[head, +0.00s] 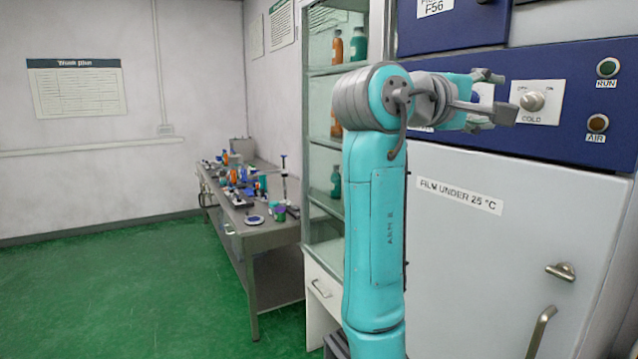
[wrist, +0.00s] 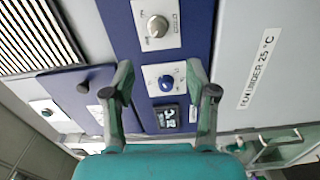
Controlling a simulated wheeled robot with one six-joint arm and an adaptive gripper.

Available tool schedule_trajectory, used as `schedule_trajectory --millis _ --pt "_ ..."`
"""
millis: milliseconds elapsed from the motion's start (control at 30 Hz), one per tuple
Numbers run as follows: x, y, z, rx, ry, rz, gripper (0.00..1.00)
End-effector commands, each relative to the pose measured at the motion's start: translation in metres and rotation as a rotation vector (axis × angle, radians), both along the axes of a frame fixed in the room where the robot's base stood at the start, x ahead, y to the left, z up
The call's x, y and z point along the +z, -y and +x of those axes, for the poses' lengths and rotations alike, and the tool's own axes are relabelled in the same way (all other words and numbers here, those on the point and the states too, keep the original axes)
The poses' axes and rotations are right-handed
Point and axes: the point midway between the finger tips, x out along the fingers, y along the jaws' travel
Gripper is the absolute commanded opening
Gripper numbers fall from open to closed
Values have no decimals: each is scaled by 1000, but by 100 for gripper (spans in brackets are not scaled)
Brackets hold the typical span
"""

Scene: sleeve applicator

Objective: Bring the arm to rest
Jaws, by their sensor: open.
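My arm (head: 374,220) is raised in front of a cabinet, bent at the top with its end pointing right. A blue knob (wrist: 166,83) and a small dark display (wrist: 168,118) show on the panel behind the gap. No contact with the panel is visible, but the exact distance is hard to tell.
A pale cabinet door (head: 490,250) with handles is below the panel. A glass-fronted shelf (head: 325,210) with bottles stands just left of my arm. A cluttered grey bench (head: 270,237) stands further left. The green floor (head: 110,290) at left is clear.

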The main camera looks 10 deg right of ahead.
Motion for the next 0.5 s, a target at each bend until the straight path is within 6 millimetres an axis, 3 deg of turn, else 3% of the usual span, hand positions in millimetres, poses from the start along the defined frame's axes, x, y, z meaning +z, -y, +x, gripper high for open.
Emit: schedule_trajectory --millis 167,500 --pt "-41 -3 23 50 -9 -37 57" --pt "-177 -20 72 251 -3 -107 57"
